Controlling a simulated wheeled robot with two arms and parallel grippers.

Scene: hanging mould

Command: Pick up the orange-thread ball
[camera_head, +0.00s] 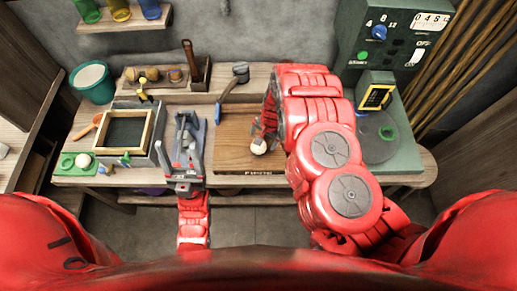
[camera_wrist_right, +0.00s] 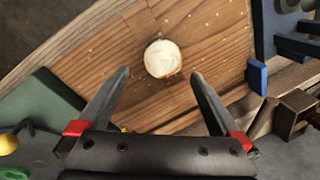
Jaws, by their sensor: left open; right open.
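A white ball (camera_head: 259,147) sits on the wooden board (camera_head: 232,160) near the middle of the bench. In the right wrist view the white ball (camera_wrist_right: 162,57) shows a thin orange edge on its lower right side. My right gripper (camera_wrist_right: 160,76) is open, with its fingertips either side of the ball's near edge and nothing gripped. In the head view my right gripper (camera_head: 264,134) is partly hidden by my red arm. My left gripper (camera_head: 186,150) is open and empty over the blue-grey tray, left of the board.
A second white ball (camera_head: 83,160) rests on a green holder at the far left. A framed dark panel (camera_head: 126,131) stands beside it. A hammer (camera_head: 232,83) leans behind the board. A green machine (camera_head: 385,50) stands at the right. The board's left part is clear.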

